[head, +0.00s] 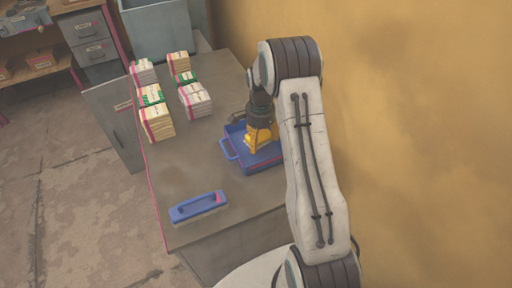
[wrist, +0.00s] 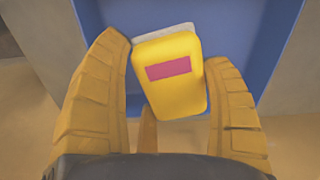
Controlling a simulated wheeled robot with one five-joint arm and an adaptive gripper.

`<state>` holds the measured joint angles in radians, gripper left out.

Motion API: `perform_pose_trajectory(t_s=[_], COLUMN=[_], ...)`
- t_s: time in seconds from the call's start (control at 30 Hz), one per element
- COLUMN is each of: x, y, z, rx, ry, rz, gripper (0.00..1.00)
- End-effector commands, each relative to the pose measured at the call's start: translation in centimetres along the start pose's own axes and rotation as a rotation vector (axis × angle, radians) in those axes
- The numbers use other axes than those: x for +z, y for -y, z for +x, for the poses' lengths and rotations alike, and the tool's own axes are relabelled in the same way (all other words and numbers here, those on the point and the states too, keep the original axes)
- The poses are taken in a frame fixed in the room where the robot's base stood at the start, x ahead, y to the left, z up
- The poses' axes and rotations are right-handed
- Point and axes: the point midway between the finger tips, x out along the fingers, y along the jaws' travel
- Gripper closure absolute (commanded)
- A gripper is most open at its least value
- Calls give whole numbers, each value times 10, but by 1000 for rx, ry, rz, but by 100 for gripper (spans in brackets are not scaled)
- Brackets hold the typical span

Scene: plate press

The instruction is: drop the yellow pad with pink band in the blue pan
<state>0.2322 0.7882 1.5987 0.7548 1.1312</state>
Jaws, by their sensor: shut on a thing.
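The yellow pad with a pink band (wrist: 171,84) is between the two yellow fingers of my gripper (wrist: 168,90) in the wrist view. It is slightly tilted, and a pale grey layer shows along its far edge. The blue pan (wrist: 221,22) lies beyond and below the pad. In the head view, my gripper (head: 260,140) is over the blue pan (head: 229,148), shut on the pad. The pad is mostly hidden there by the fingers. I cannot tell whether the pad touches the pan floor.
Several banded paper stacks (head: 157,122) stand at the table's far left. A blue brush-like block (head: 198,206) lies near the front left edge. A grey-blue bin (head: 156,32) stands behind the table. The table (head: 190,165) is clear between the block and the stacks. A yellow wall (head: 420,120) is at right.

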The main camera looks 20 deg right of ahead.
Motion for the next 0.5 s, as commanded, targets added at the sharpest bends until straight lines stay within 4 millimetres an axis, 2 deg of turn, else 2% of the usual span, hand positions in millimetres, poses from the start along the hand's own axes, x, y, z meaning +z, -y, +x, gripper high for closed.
perform_pose_trajectory(t_s=[0.1,0.37,0.4,0.5], x=[0,0,0,0], y=[0,0,0,0], z=[6,6,6,6], rx=[-1,-1,0,0], ry=[0,0,0,0], rz=[0,0,0,0], gripper=[56,56,23,14])
